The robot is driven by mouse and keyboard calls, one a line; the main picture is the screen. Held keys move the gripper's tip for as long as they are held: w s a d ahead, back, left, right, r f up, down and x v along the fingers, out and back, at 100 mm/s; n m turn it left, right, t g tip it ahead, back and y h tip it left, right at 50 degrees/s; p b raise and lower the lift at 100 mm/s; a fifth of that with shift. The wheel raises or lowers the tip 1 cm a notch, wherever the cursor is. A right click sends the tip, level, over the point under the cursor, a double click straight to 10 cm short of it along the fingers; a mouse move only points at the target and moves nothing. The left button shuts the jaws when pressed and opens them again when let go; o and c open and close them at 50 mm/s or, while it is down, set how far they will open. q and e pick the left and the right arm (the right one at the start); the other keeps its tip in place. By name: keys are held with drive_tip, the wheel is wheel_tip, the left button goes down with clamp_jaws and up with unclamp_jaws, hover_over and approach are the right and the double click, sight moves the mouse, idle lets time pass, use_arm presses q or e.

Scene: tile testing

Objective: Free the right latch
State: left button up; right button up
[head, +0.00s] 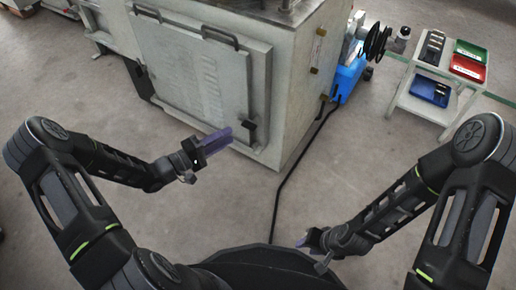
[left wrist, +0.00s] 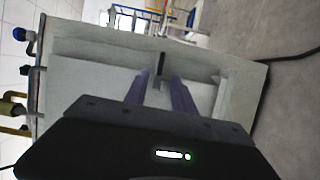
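A grey machine cabinet (head: 270,90) has a pale front door panel (head: 190,75). A small black latch (head: 249,127) sits at the panel's lower right corner. My left gripper (head: 229,133), with purple fingers, is just left of this latch in the head view and points toward it. In the left wrist view the two fingers (left wrist: 162,80) are apart with nothing held between them, and the dark latch (left wrist: 162,64) shows in line with the gap, around or just beyond the tips. My right gripper (head: 308,239) hangs low near my base, away from the cabinet; its opening is too small to judge.
A black cable (head: 281,185) runs along the floor from the cabinet. A white cart (head: 423,98) with red, green and blue bins stands at the right.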

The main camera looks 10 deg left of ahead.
sight(246, 123)
use_arm(q)
drive_tip(key=shift+s+f, duration=0.15)
drive_tip(key=shift+s, duration=0.15)
use_arm(e)
drive_tip(key=shift+d+f, duration=0.2)
drive_tip(key=shift+f, duration=0.1)
